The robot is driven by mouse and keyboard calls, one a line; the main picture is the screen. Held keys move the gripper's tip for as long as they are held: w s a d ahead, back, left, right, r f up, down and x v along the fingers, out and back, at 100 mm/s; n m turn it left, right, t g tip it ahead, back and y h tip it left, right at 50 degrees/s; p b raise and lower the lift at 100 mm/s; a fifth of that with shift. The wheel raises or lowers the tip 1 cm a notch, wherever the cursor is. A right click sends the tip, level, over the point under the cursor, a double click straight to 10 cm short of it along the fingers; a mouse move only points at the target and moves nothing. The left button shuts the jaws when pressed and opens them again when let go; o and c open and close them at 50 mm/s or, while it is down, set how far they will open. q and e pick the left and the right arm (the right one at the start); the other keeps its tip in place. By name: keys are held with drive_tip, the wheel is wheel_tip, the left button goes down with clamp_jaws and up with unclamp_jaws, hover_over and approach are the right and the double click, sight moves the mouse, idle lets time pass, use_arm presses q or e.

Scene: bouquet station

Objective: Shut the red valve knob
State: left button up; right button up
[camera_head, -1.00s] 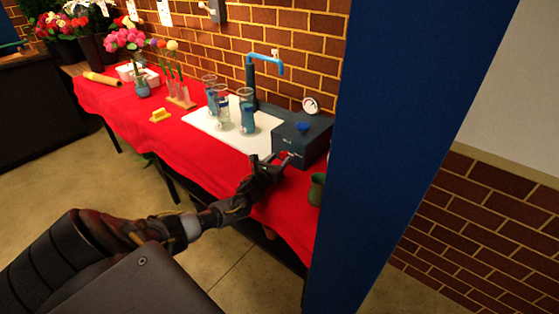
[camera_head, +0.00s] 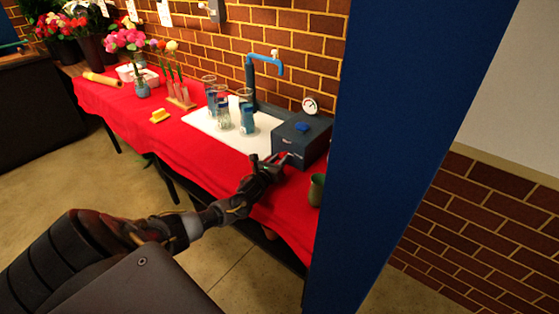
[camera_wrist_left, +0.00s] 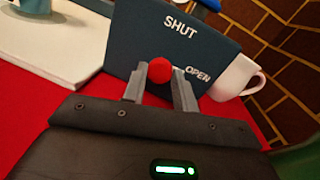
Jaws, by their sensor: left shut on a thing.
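The red valve knob (camera_wrist_left: 159,70) is a small round ball on the front of the dark blue-grey box (camera_head: 313,142). In the left wrist view the box front (camera_wrist_left: 158,40) has the word SHUT above the knob and OPEN to its right. The knob sits between the fingertips of my left gripper (camera_wrist_left: 158,82), which is shut on it, nearer the OPEN label. In the head view my left gripper (camera_head: 280,161) is at the box's front face and hides the knob. My right gripper is not in view.
A green cup (camera_head: 316,190) stands at right, by a blue pillar (camera_head: 400,150). The red cloth (camera_head: 185,146) is mostly clear in front.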

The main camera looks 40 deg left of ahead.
use_arm(q)
drive_tip(key=n, duration=0.1)
drive_tip(key=n+p, duration=0.1)
drive_tip(key=shift+r+n, duration=0.2)
drive_tip(key=shift+n, duration=0.1)
drive_tip(key=shift+n+g+h+p, duration=0.3)
drive_tip(key=shift+n+g, duration=0.1)
drive_tip(key=shift+n, duration=0.5)
drive_tip(key=shift+a+n, duration=0.1)
drive_tip(key=shift+n, duration=0.7)
drive_tip(key=n+p, duration=0.1)
drive_tip(key=n, duration=0.3)
drive_tip(key=shift+r+n+g+h, duration=0.1)
drive_tip(key=shift+n+g+h, duration=0.2)
drive_tip(key=shift+n+h, duration=0.1)
drive_tip(key=n+h, duration=0.1)
drive_tip(key=n, duration=0.3)
drive_tip(key=shift+a, duration=0.15)
drive_tip(key=shift+n, duration=0.4)
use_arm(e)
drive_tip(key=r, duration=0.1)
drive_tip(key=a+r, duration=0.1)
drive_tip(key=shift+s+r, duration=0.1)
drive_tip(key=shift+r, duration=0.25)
use_arm(q)
drive_tip(key=shift+h, duration=0.3)
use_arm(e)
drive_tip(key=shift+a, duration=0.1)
